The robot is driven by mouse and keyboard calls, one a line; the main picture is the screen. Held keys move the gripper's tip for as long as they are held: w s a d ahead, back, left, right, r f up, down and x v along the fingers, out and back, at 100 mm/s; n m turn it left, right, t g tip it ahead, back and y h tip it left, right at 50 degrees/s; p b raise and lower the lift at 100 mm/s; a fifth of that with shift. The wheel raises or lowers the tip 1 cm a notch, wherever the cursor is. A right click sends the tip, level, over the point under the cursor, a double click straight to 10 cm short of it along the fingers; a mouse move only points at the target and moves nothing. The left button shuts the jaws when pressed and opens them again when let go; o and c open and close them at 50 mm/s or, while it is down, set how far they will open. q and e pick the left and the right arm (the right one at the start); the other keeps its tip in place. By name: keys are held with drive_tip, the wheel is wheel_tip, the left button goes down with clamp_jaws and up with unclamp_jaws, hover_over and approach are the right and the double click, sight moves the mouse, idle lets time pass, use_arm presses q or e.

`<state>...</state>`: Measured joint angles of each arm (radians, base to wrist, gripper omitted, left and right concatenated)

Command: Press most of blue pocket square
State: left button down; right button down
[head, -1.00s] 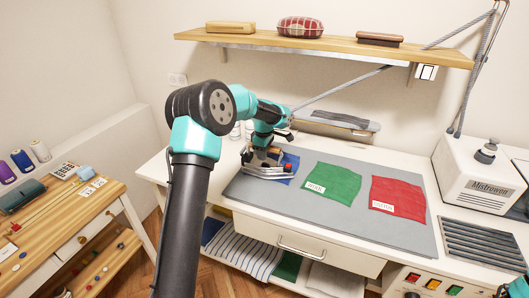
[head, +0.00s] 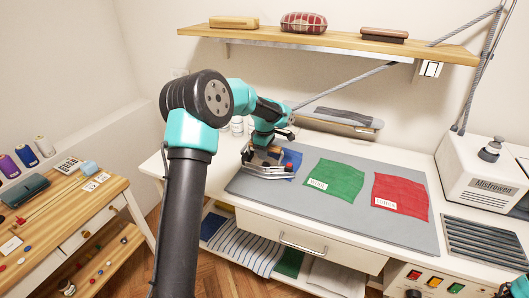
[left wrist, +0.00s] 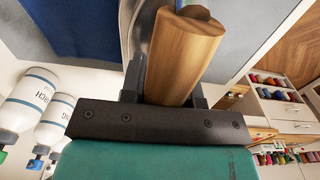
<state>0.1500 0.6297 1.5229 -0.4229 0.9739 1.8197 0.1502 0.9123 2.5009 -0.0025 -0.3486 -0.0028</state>
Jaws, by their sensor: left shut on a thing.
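The blue pocket square (head: 291,160) lies on the grey pressing mat (head: 290,205), at its left end. An iron (head: 268,172) with a silvery soleplate covers its near left part. My left gripper (head: 262,154) is shut on the iron's wooden handle, which fills the jaws in the left wrist view (left wrist: 184,55). Blue cloth (left wrist: 65,30) shows beside the iron there. Whether the iron touches the cloth is hard to tell. My right gripper is not in view; only a bit of my right arm shows at the lower right corner.
Green (head: 335,180) and red (head: 400,196) cloths with labels lie right of the blue one. A white press machine (head: 482,180) stands at the right. White bottles (left wrist: 25,100) stand behind the mat's left end. A wooden shelf (head: 330,38) runs above. The mat's front strip is clear.

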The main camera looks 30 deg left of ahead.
use_arm(q)
drive_tip(key=shift+w+f, duration=0.1)
drive_tip(key=shift+w, duration=0.15)
drive_tip(key=shift+w+a+r, duration=0.1)
drive_tip(key=shift+w+a, duration=0.1)
drive_tip(key=shift+w, duration=0.9)
drive_tip(key=shift+w+a+r, duration=0.1)
drive_tip(key=shift+w+a, duration=0.1)
drive_tip(key=shift+w, duration=0.95)
drive_tip(key=shift+w+a, duration=0.2)
drive_tip(key=shift+w, duration=0.9)
drive_tip(key=shift+w+r, duration=0.1)
drive_tip(key=shift+w, duration=0.05)
drive_tip(key=shift+w+a+r, duration=0.1)
drive_tip(key=shift+w+a, duration=0.1)
drive_tip(key=shift+w, duration=0.85)
drive_tip(key=shift+w+a+f, duration=0.1)
drive_tip(key=shift+w+a, duration=0.1)
drive_tip(key=shift+w, duration=0.9)
drive_tip(key=shift+w+a+r, duration=0.1)
drive_tip(key=shift+w+a, duration=0.1)
drive_tip(key=shift+w, duration=0.85)
drive_tip(key=shift+w, duration=0.2)
drive_tip(key=shift+r, duration=0.1)
wheel_tip(320, 180, up, 7)
idle(0.4)
